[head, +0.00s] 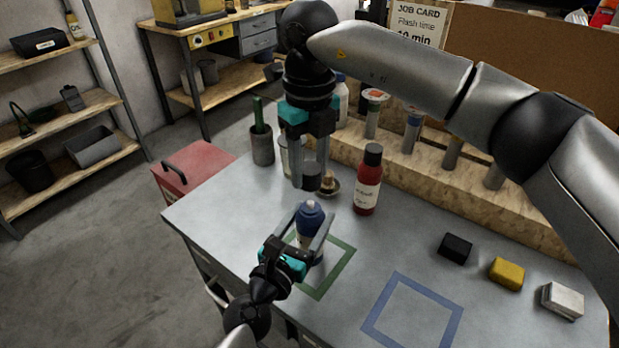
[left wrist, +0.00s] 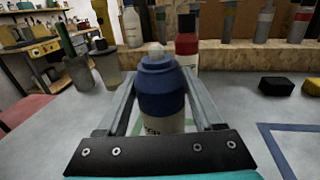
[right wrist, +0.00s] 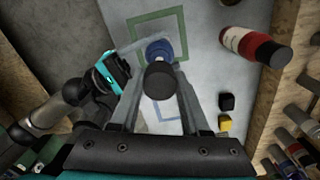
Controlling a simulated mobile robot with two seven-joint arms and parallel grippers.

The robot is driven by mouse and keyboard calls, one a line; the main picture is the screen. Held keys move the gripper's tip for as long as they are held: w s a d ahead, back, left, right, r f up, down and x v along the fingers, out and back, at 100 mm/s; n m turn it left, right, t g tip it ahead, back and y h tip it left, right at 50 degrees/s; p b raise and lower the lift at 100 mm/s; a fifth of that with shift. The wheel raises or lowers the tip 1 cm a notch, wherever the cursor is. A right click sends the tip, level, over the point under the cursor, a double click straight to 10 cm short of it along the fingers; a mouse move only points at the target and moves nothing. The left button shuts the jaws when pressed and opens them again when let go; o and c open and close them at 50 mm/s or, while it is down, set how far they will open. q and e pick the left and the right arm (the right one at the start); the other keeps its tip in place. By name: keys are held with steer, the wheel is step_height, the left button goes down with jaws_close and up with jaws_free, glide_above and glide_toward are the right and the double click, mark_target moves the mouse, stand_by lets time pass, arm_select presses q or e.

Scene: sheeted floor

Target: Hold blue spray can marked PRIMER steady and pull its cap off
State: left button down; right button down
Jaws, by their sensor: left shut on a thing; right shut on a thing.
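The blue spray can (head: 309,218) stands upright over the green square outline (head: 342,268) on the grey bench; it shows in the left wrist view (left wrist: 162,95). Its top is bare, with a pale nozzle (left wrist: 156,52). Its label is mostly hidden, so I cannot read the full word. My left gripper (head: 313,222) is shut around the can's body from both sides. My right gripper (head: 311,177) is above and a little behind the can, shut on the dark cap (right wrist: 158,81). The cap is clear of the can.
A red bottle with a black cap (head: 368,182) stands close behind the can to the right. Several cans sit in the wooden rack (head: 450,184) at the back. Black (head: 456,247), yellow (head: 507,273) and white (head: 563,300) blocks lie at right. The blue square outline (head: 410,312) is empty.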

arm_select(q)
jaws_free()
stand_by(0.3)
